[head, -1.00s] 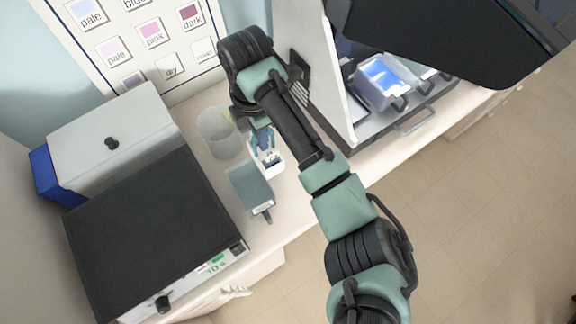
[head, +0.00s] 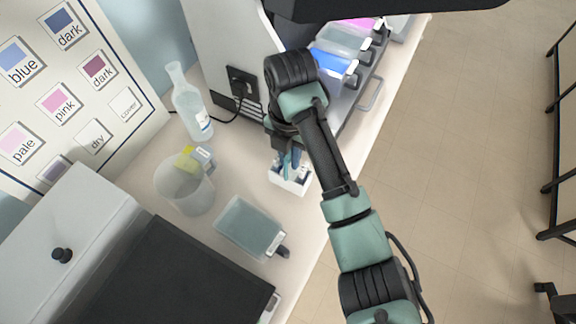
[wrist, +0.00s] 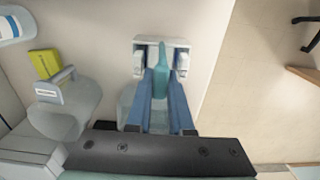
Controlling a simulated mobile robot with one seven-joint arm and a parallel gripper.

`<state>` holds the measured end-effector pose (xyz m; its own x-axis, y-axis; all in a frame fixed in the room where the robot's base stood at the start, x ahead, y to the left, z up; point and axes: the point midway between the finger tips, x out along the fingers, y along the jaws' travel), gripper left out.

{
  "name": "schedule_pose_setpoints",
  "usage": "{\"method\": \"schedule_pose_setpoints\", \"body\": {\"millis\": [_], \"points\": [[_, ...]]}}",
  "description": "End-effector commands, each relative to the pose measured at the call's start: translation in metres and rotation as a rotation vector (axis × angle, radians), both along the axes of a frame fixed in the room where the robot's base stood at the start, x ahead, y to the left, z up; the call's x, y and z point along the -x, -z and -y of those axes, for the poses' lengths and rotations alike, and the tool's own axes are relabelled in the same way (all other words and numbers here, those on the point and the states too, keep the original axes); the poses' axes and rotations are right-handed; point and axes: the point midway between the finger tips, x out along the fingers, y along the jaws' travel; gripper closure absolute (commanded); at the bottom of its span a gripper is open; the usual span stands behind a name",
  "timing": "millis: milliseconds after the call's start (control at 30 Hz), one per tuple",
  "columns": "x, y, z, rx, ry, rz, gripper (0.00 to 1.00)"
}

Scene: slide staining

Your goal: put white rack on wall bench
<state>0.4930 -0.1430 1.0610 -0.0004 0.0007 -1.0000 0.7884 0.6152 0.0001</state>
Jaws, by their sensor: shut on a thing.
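The white rack (head: 288,180) is in my gripper (head: 288,158), close over or on the pale bench near its front edge. In the wrist view the rack (wrist: 140,56) is at the top middle. A teal upright piece (wrist: 162,75) stands between the two blue fingers of my gripper (wrist: 162,88), which are shut on it. I cannot tell whether the rack's base touches the bench (head: 228,182).
A clear beaker (head: 186,188), a yellow item (head: 187,158) and a clear bottle (head: 192,108) stand left of the rack. A machine with coloured trays (head: 334,62) is above right. The floor is beyond the bench edge.

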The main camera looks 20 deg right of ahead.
Motion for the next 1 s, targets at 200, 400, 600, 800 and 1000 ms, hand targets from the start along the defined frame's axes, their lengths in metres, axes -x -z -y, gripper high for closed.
{"method": "schedule_pose_setpoints", "body": {"millis": [200,400,600,800,1000], "points": [[0.001,0.029,-0.001,-0.001,0.001,-0.003,1.0],[0.0,0.034,0.0,0.0,0.0,0.0,1.0],[0.0,0.037,-0.001,0.0,0.0,0.0,1.0],[0.0,0.037,-0.001,0.0,0.0,-0.001,0.52],[0.0,0.037,-0.001,-0.001,0.0,-0.001,0.51]]}}
